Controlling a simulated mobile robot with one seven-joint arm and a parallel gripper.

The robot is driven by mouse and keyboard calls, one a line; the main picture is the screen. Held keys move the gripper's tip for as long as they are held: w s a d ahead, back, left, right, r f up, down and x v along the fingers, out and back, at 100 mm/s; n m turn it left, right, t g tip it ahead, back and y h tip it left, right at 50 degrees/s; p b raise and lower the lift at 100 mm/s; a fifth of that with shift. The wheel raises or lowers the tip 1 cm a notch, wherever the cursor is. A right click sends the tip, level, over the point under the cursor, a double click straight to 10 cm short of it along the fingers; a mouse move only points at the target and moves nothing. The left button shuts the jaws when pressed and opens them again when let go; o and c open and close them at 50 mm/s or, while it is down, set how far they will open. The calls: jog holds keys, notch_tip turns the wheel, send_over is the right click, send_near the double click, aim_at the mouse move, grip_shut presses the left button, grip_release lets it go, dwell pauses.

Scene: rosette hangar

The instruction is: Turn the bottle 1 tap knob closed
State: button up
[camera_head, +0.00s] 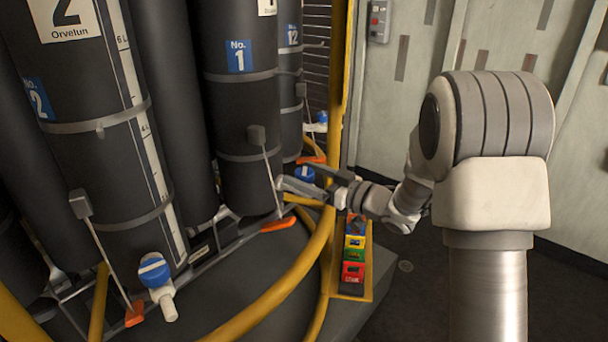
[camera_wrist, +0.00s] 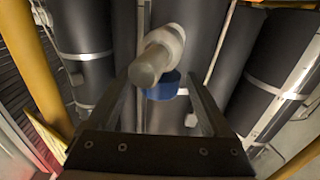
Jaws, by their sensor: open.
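Bottle 1 (camera_head: 243,110) is a tall dark cylinder with a blue "No. 1" label, strapped upright in a rack. Its blue tap knob (camera_head: 304,174) sits low at the bottle's right side, partly hidden by my gripper. In the wrist view the blue knob (camera_wrist: 163,90) lies between my fingers, partly behind the pale tap spout (camera_wrist: 155,60). My gripper (camera_head: 303,182) is open, reaching in from the right, with one finger on each side of the knob. I see gaps beside the knob in the wrist view; contact cannot be told. The knob's turned position is not clear.
Bottle 2 (camera_head: 110,130) stands at left with its own blue-and-white tap knob (camera_head: 154,271). Yellow rails (camera_head: 275,292) curve in front of the rack and rise near my gripper. A panel of coloured blocks (camera_head: 354,254) lies below my wrist. Orange pedals or clips (camera_head: 277,225) sit at the rack's foot.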

jog(key=shift+w+a, duration=0.1)
jog(key=shift+a, duration=0.05)
grip_shut()
jog(key=m+t+h+b, duration=0.2)
jog(key=t+h+b, duration=0.1)
jog(key=shift+f+m, duration=0.15)
jog(key=shift+m, duration=0.25)
jog(key=shift+m+t+h+b, duration=0.8)
jog(key=shift+h+b, duration=0.2)
jog(key=shift+b, duration=0.05)
jog(key=shift+r, duration=0.2)
grip_release()
